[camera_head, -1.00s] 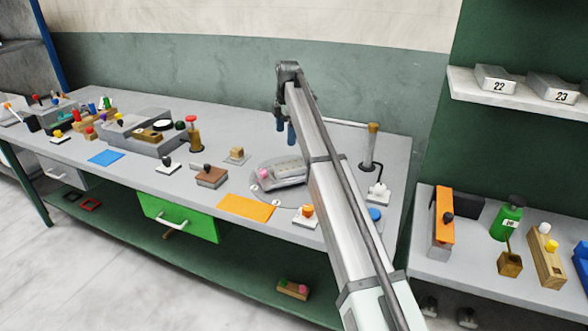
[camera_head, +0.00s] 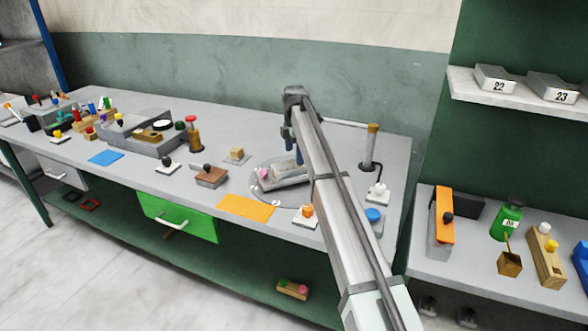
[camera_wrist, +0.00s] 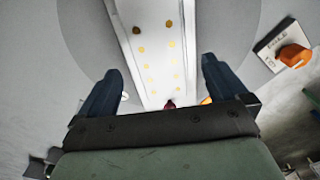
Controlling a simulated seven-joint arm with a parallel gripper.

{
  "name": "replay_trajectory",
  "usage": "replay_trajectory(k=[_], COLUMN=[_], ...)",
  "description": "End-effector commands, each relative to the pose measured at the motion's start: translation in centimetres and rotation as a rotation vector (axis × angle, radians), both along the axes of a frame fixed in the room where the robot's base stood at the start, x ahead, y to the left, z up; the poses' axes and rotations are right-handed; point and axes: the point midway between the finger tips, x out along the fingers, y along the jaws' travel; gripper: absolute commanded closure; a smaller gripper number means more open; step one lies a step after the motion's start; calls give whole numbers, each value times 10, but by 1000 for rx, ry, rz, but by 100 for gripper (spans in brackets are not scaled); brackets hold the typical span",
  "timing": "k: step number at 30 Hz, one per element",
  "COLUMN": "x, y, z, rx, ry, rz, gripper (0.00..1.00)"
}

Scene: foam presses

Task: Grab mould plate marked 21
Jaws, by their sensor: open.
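A pale grey plate-like block (camera_head: 287,176) sits on the round grey disc (camera_head: 262,196) on the long bench; I cannot read a number on it. In the wrist view the pale block (camera_wrist: 152,28) shows rows of yellowish spots and runs between my fingers. My gripper (camera_head: 295,157) is over the block, pointing down, its two blue fingers apart. In the wrist view my open gripper (camera_wrist: 158,76) has one finger on each side of the block, with nothing gripped. Contact or height cannot be told.
Plates marked 22 (camera_head: 496,78) and 23 (camera_head: 552,87) lie on the right wall shelf. A post with a brown top (camera_head: 372,145) stands right of the disc. An orange-knobbed white block (camera_head: 306,215) and orange mat (camera_head: 246,207) lie in front.

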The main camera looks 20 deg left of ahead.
Motion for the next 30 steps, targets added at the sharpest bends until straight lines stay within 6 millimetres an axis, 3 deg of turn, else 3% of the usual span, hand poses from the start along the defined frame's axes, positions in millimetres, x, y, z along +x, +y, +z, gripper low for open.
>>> replay_trajectory(k=[11, 19, 30], x=[1, 1, 1], y=[1, 2, 2], z=[-45, -48, -48], rx=[-1, 0, 0], ry=[1, 0, 0], rz=[0, 0, 0], gripper=[0, 0, 35])
